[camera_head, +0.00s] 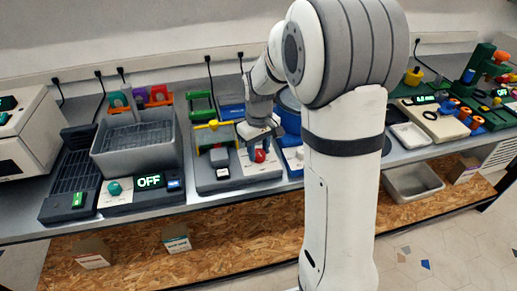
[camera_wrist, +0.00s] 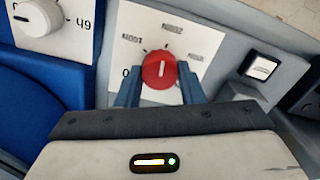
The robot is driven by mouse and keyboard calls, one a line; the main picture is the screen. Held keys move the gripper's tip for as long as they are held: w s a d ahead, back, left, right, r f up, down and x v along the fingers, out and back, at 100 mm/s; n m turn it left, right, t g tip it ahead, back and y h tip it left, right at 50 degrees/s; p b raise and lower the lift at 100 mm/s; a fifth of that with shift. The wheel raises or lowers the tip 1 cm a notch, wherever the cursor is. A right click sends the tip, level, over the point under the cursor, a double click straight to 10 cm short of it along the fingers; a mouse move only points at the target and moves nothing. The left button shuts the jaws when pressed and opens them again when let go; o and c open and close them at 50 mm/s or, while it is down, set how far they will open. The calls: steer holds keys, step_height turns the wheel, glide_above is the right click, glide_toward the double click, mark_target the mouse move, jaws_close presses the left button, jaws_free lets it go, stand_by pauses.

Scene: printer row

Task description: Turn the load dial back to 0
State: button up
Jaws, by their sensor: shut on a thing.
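The load dial is a red round knob (camera_wrist: 160,71) on a white scale plate (camera_wrist: 203,38) in the wrist view. A "0" stands at its lower left, and further labels run over the top to the right, too blurred to read surely. The knob's white line points roughly up, toward the top label. My gripper (camera_wrist: 159,76) has its two blue fingers on either side of the knob, shut on it.
A white square button (camera_wrist: 261,66) sits right of the plate. A white knob (camera_wrist: 38,18) on a blue device is close on the left. In the head view, a grey bath (camera_head: 138,160) with an "OFF" display stands left of the tester. My arm hides part of the bench.

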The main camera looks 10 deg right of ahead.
steer(key=n, duration=0.5)
steer(key=shift+n, duration=0.3)
steer(key=n, duration=1.1)
steer(key=shift+n, duration=0.3)
steer(key=n, duration=0.5)
steer(key=shift+n, duration=0.3)
steer(key=o, duration=1)
steer(key=shift+r, duration=0.1)
